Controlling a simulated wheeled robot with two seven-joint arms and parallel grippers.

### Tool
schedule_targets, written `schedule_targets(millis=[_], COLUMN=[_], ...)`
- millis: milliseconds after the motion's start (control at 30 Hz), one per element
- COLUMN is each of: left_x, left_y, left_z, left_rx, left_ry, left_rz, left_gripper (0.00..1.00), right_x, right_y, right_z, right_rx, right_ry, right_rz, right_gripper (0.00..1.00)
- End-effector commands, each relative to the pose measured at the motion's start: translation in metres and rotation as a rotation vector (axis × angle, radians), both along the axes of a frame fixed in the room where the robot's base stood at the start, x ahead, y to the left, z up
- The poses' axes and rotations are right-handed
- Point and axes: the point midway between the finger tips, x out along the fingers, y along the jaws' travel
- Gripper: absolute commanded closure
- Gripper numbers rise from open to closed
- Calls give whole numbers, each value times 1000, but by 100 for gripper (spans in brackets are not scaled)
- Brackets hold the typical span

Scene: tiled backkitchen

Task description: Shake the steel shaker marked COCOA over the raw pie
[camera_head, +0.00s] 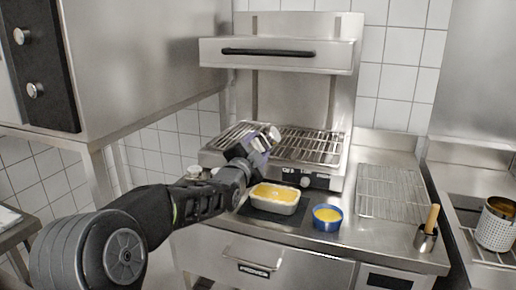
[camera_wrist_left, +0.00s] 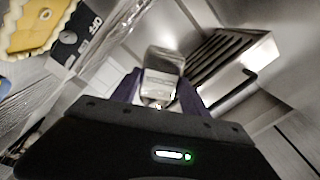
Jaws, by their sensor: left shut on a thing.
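A steel shaker (camera_head: 270,134) is held in my left gripper (camera_head: 258,148), whose purple fingers are shut on it. It is tilted and raised above the counter, in front of the grill rack. In the left wrist view the shaker (camera_wrist_left: 163,70) sits between the fingers; I cannot read its marking. A pale rectangular dish with a yellow top, which looks like the raw pie (camera_head: 275,192), stands on the counter, below and slightly right of the gripper. A yellow scalloped edge, likely the pie (camera_wrist_left: 35,25), shows at the wrist view's upper left. My right gripper is not in view.
A blue bowl (camera_head: 327,218) with yellow contents stands right of the pie. A wire rack (camera_head: 390,190) lies further right, with a steel pot holding a wooden handle (camera_head: 432,218) in front. The salamander grill (camera_head: 290,55) rises behind. A perforated steel container (camera_head: 496,225) is at far right.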

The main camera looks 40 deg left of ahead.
Motion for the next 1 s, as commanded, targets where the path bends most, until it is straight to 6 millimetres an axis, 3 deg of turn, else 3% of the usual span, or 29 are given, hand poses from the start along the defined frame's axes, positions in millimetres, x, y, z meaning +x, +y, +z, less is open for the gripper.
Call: schedule_targets(millis=[533, 667, 900, 933, 1000], left_x=[0, -1, -3, -3, -2], left_y=[1, 3, 8, 7, 6], left_z=[-1, -5, -18, -26, -29], left_rx=[80, 214, 595, 611, 656], left_ry=[28, 76, 210, 210, 224], left_rz=[0, 0, -2, -2, 0], left_gripper=[95, 95, 95, 95, 95], right_x=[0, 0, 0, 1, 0], right_y=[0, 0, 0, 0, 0], right_z=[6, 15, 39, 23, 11], right_rx=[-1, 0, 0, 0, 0], right_ry=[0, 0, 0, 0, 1], right_rz=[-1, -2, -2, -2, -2], right_gripper=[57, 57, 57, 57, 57])
